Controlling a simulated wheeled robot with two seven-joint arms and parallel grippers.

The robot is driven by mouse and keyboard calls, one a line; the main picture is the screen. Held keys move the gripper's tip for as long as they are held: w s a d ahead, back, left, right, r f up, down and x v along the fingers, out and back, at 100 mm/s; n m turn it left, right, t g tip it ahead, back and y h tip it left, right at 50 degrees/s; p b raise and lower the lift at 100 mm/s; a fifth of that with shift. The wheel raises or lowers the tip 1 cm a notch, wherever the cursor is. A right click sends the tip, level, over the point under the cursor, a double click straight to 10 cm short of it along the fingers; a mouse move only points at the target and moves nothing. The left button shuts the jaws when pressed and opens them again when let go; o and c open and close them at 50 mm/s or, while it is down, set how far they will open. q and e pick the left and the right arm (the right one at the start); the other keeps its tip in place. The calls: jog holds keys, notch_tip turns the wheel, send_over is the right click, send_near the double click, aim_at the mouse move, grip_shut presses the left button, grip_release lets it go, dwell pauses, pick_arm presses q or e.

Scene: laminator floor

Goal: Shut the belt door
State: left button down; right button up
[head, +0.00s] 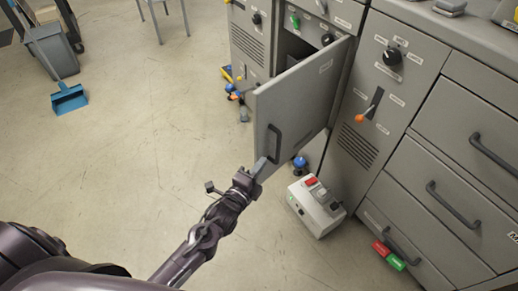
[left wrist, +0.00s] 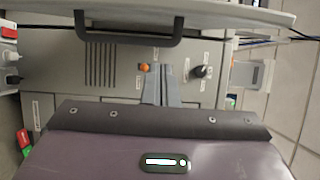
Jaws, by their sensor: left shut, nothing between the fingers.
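The belt door (head: 298,98) is a grey panel in the head view. It stands open, swung out from the grey cabinet, with a dark bar handle (head: 274,144) near its free edge. My left gripper (head: 259,168) is shut and empty, close to the door's lower free corner, just below the handle. I cannot tell whether it touches the door. In the left wrist view the door (left wrist: 225,14) runs across the top with its handle (left wrist: 130,38), and the gripper fingers (left wrist: 164,75) point toward the cabinet. My right gripper is not in view.
A white control box (head: 316,206) with a red switch sits on the floor below the door. Drawer cabinets (head: 440,150) stand at the right. A blue dustpan (head: 69,98) lies at the far left.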

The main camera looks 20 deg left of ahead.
aim_at(259, 147)
pick_arm(q)
jog(key=w, duration=0.3)
jog(key=w+d, duration=0.1)
jog(key=w, duration=0.1)
jog(key=shift+w+r, duration=0.1)
jog(key=shift+w, duration=0.15)
jog(key=a, duration=0.1)
jog(key=w+a, duration=0.1)
jog(key=a, duration=0.1)
jog(key=shift+w+a, duration=0.1)
jog(key=shift+a, duration=0.15)
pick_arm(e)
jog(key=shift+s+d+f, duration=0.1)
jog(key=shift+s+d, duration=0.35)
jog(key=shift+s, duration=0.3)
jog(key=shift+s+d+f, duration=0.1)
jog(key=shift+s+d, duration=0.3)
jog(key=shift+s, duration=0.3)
